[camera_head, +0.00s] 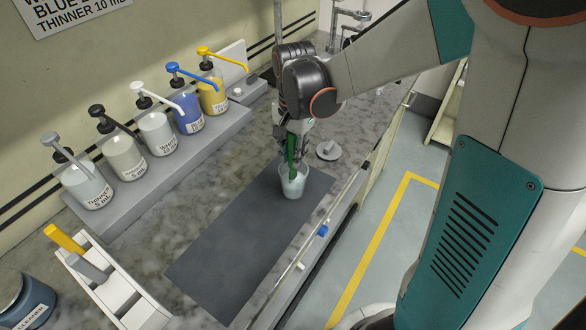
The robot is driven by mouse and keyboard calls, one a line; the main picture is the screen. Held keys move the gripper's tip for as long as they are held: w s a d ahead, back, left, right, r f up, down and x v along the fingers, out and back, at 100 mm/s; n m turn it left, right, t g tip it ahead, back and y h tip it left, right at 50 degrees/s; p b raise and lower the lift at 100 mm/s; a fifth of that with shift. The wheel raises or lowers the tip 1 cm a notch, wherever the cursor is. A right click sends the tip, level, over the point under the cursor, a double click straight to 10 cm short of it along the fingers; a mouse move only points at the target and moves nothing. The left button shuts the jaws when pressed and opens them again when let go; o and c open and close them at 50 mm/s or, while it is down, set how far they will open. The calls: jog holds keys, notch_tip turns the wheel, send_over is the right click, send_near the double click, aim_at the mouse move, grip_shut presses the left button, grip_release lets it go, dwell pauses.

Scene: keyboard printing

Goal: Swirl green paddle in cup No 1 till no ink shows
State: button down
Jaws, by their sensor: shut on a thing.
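My gripper (300,138) is shut on the green paddle (291,150) and points down over the far end of the dark mat. The paddle is upright, and its lower end is inside a pale cup (293,184). The cup stands on the dark mat (235,250) near its far right corner. No number on the cup can be read from here. The cup's contents are too small and partly hidden by the paddle, so I cannot tell whether ink shows.
Several pump bottles, among them a blue one (187,113) and a yellow one (212,97), stand on a grey ledge (170,165) at the left. A white rack (110,290) holds a yellow-handled tool. A small round grey object (329,150) lies beyond the cup. The mat's near part is clear.

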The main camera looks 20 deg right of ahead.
dwell(0.3)
jog(key=shift+r+p, duration=3.35)
jog(key=shift+r, duration=1.3)
jog(key=shift+r+p, duration=1.45)
jog(key=shift+r, duration=0.6)
jog(key=shift+f, duration=0.1)
